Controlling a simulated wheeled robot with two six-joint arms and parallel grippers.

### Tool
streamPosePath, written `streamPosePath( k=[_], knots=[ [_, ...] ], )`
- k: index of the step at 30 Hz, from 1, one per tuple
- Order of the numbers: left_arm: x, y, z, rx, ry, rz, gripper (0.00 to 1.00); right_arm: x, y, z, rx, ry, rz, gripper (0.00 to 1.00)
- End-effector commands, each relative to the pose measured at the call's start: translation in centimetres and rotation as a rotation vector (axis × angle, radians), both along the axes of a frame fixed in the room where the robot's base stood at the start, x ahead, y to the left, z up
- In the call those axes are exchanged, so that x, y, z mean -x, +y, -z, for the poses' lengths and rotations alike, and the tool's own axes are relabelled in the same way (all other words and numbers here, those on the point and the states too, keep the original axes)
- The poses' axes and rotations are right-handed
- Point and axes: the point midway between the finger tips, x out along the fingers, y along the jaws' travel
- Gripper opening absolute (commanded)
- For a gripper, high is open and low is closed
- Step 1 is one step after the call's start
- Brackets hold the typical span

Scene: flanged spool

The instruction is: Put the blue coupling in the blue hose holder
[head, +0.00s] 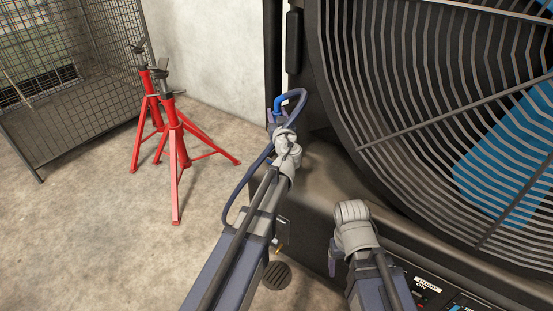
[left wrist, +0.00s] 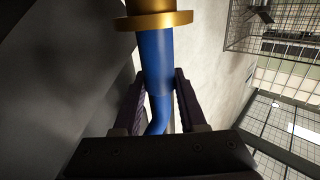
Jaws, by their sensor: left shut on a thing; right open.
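The blue coupling (head: 279,103) shows as a bright blue bent piece at the tip of my left gripper (head: 276,117), beside the dark machine housing. In the left wrist view the blue coupling (left wrist: 156,62) stands between the two fingers of my left gripper (left wrist: 159,90), which is shut on it. A brass collar (left wrist: 153,20) with a dark end sits beyond the fingers. A dark blue hose (head: 238,192) hangs in a curve beside my left arm. My right gripper (head: 332,260) is open and empty, low in front of the machine. I cannot pick out the blue hose holder.
Red stands (head: 176,150) and a wire cage (head: 80,85) are at the left. A floor drain (head: 276,275) lies below. The concrete floor at lower left is clear.

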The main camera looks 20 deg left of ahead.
Motion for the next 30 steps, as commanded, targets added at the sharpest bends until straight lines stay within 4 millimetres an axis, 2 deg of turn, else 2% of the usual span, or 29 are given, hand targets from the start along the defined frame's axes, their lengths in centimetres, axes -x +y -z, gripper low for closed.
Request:
streamPosePath(
  k=[8, 11, 21, 30],
  knots=[
    [-0.1, 0.1, 0.4, -0.001, 0.000, -0.013, 0.00, 0.0, 0.0, 0.4, 0.000, 0.000, 0.000, 0.76],
    [-0.1, 0.1, 1.3, -0.001, 0.000, -0.013, 0.00, 0.0, 0.0, 1.3, -0.001, 0.000, -0.002, 0.76],
    [-0.1, 0.1, 6.1, -0.001, 0.000, -0.013, 0.00, -0.1, 0.2, 6.1, -0.007, 0.000, -0.011, 0.76],
    [-0.1, 0.1, 6.6, -0.001, 0.000, -0.013, 0.00, -0.1, 0.2, 6.6, -0.008, 0.000, -0.012, 0.76]
  ],
)
